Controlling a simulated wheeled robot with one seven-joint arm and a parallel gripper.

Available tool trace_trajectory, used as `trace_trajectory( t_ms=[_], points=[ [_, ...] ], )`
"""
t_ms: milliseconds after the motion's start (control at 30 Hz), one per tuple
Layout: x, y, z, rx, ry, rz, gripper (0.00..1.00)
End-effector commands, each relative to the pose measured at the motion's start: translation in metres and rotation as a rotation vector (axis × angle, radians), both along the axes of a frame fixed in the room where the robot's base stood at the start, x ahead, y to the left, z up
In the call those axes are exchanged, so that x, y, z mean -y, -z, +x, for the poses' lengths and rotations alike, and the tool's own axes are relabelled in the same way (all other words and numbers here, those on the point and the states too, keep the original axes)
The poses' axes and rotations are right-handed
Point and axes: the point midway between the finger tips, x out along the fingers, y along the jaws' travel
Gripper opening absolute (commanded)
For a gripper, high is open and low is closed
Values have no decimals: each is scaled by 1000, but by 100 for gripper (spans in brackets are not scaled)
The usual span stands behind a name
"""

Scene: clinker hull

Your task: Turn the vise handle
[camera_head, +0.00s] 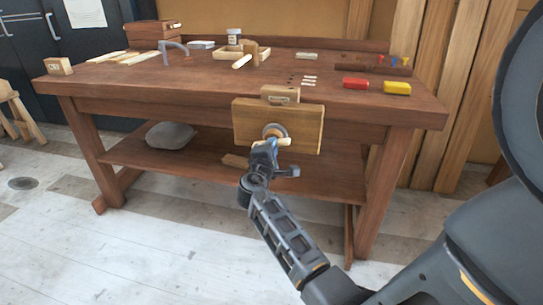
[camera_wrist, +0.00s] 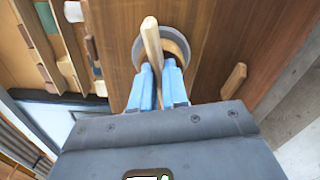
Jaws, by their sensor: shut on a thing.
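The vise is a wooden jaw block (camera_head: 248,122) on the front edge of the workbench, with a round grey hub (camera_head: 276,129) at its lower middle. The vise handle (camera_head: 284,141) is a pale wooden bar at the hub, and its right end shows past my gripper (camera_head: 266,150). In the wrist view the handle (camera_wrist: 151,38) runs across the grey ring (camera_wrist: 136,53) and down between the blue fingers of my gripper (camera_wrist: 160,70). My gripper is shut on the handle. Part of the handle is hidden between the fingers.
A grey sack-like lump (camera_head: 171,135) lies on the lower shelf. The floor in front is clear.

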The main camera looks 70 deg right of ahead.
Motion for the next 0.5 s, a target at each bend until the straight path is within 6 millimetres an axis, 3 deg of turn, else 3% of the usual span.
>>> trace_trajectory(
  t_ms=[500],
  points=[
    [0, 5, -2, 243, 4, 22, 0]
  ],
)
